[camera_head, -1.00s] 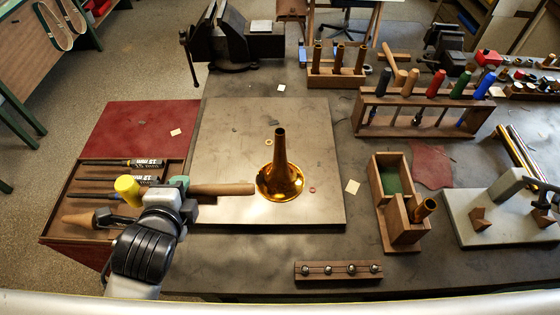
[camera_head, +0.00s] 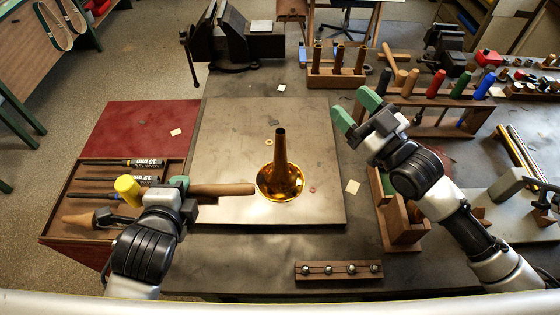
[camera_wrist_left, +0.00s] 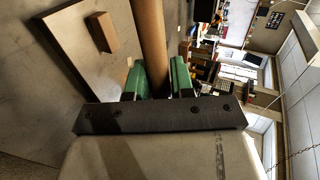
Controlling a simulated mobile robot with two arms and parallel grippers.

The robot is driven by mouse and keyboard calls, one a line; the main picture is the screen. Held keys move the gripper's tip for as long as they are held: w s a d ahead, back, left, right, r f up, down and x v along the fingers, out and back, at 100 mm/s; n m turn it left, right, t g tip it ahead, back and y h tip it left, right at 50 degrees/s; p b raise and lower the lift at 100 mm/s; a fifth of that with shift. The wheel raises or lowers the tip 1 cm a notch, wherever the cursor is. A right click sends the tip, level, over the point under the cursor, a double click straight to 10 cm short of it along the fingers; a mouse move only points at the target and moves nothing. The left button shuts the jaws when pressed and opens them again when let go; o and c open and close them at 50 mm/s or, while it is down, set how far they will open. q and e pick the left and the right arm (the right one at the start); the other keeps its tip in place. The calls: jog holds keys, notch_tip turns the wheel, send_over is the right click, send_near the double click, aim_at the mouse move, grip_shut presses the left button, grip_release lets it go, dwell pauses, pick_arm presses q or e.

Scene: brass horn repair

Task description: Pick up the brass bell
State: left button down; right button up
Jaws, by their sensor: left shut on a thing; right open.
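The brass bell (camera_head: 281,178) stands upright on the square metal plate (camera_head: 230,125), its wide flared mouth down and its narrow neck up. My left gripper (camera_head: 178,190) is left of the bell and shut on a mallet, whose yellow head (camera_head: 128,188) points left and whose wooden handle (camera_head: 222,189) reaches toward the bell. The handle also shows between the green fingers in the left wrist view (camera_wrist_left: 152,50). My right gripper (camera_head: 356,114) is open and empty, up and right of the bell, apart from it.
A wooden tool tray (camera_head: 95,222) lies at the left. A block with several steel balls (camera_head: 338,270) lies in front. A vise (camera_head: 232,40) is at the back left.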

aim_at(284, 149)
jog(key=s+a+f+g, duration=0.3)
jog(key=s+a+f, duration=0.35)
jog(key=f, duration=0.45)
jog(key=shift+m+h, duration=0.3)
jog(key=shift+m, duration=0.1)
jog(key=x, duration=1.1)
jog(key=shift+w+a+f, duration=0.1)
jog(key=shift+a+f, duration=0.3)
jog(key=shift+a, duration=0.05)
jog(key=shift+d, duration=0.1)
jog(key=shift+c, duration=0.2)
jog(key=shift+r, duration=0.1)
jog(key=shift+c, duration=1.2)
grip_shut()
